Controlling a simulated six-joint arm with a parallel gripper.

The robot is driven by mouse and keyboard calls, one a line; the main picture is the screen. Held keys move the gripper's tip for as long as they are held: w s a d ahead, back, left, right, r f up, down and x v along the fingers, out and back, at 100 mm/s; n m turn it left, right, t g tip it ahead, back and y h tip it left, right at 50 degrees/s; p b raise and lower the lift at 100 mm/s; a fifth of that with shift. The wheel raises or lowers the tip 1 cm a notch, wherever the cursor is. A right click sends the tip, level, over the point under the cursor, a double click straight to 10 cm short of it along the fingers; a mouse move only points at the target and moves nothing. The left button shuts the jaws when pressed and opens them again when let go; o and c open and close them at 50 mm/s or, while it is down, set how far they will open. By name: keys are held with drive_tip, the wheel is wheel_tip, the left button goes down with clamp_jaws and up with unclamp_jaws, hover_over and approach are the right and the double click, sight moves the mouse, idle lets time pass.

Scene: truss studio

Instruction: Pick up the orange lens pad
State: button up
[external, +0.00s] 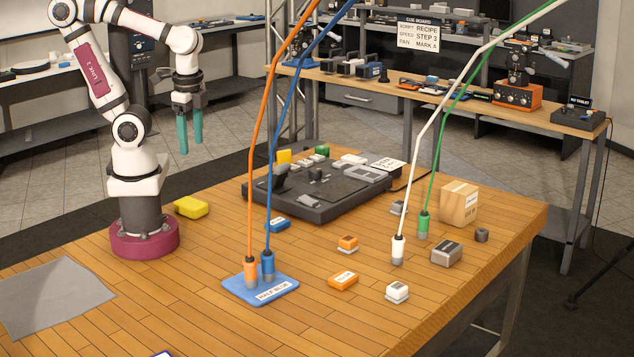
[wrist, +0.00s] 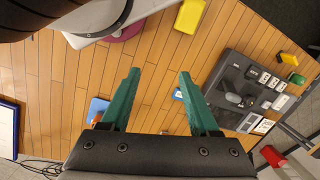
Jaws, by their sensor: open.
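Two orange pieces sit on the wooden table in the external view. One is a flat orange block with a white label (external: 343,280); the other is a smaller orange-topped piece (external: 347,243) with a pale base, behind it. I cannot read which is the lens pad. My gripper (external: 191,146) hangs high at the back left, far from both, with its teal fingers apart and nothing between them. In the wrist view my gripper (wrist: 160,73) is open over the table, and neither orange piece can be made out there.
A blue mat (external: 284,292) holds orange and blue plugs with cables rising from them. White (external: 398,250) and green (external: 423,226) plugs also trail cables upward. A dark console (external: 310,205), cardboard box (external: 459,204), grey block (external: 446,254) and yellow block (external: 191,207) stand around.

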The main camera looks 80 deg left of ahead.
drive_tip(key=shift+o, duration=1.2)
drive_tip(key=n+t+h, duration=0.3)
drive_tip(key=n+h, duration=0.2)
drive_tip(key=n, duration=2.7)
hover_over(348, 238)
drive_tip(key=s+a, duration=0.4)
drive_tip(key=s, duration=0.2)
wheel_tip(348, 238, down, 6)
drive_tip(key=shift+n, duration=0.3)
drive_tip(key=x, duration=0.5)
drive_tip(key=w+x, duration=0.1)
drive_tip(key=x, duration=0.4)
drive_tip(key=w+a+x, duration=0.1)
drive_tip(key=x, duration=0.5)
